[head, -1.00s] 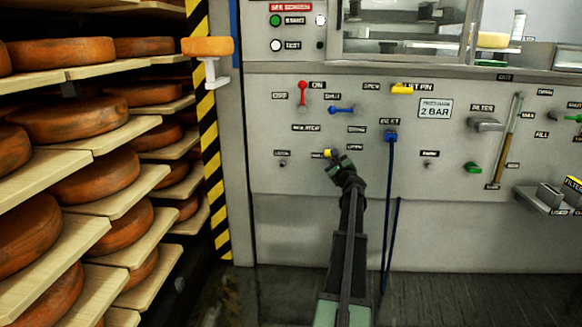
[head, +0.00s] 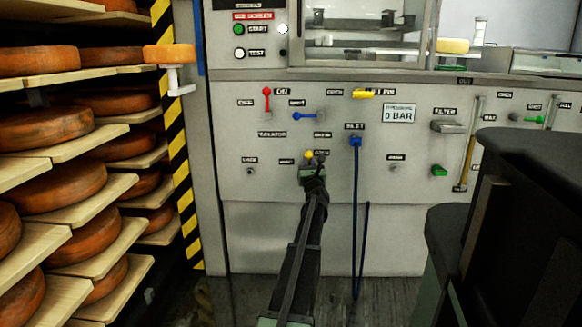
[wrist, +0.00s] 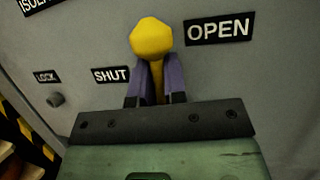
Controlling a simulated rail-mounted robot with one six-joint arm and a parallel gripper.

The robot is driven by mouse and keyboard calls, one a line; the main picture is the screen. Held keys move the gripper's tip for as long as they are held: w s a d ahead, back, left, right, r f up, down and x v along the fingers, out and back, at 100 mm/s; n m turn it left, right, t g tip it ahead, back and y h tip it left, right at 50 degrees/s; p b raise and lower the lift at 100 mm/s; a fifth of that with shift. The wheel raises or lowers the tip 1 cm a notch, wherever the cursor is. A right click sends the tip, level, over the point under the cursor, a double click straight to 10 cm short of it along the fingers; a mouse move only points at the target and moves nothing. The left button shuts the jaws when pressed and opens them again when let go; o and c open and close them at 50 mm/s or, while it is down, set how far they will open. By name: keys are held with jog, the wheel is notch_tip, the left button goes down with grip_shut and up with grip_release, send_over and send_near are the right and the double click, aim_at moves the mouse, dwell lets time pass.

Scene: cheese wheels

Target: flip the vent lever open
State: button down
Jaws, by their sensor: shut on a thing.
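The vent lever shows in the wrist view as a yellow knob (wrist: 152,38) on a yellow stem. The knob stands between the SHUT label (wrist: 110,75) and the OPEN label (wrist: 219,29). My gripper (wrist: 157,88) is shut on the lever, its two purple-grey fingers on either side of the stem. The lever's base is hidden behind my gripper. In the head view my gripper (head: 313,172) is at the grey panel, with the yellow lever tip (head: 308,155) just above it. The pressure display (head: 399,113) reads 0 BAR.
A red lever (head: 267,99), a blue lever (head: 304,116) and a yellow pin (head: 363,94) sit above on the panel. A blue hose (head: 356,215) hangs from the inlet to the right. Cheese shelves (head: 75,135) and a striped post (head: 180,170) stand left.

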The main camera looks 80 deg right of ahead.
jog(key=shift+w+d+r, duration=0.1)
jog(key=shift+r, duration=0.1)
jog(key=c, duration=1.5)
grip_release()
jog(key=o, duration=0.3)
jog(key=shift+r, duration=0.2)
jog(key=shift+f, duration=0.1)
jog(key=shift+a, duration=0.2)
jog(key=b+v, duration=0.4)
jog(key=v, duration=0.6)
jog(key=shift+s+a+f, duration=0.15)
jog(key=shift+s+a, duration=0.1)
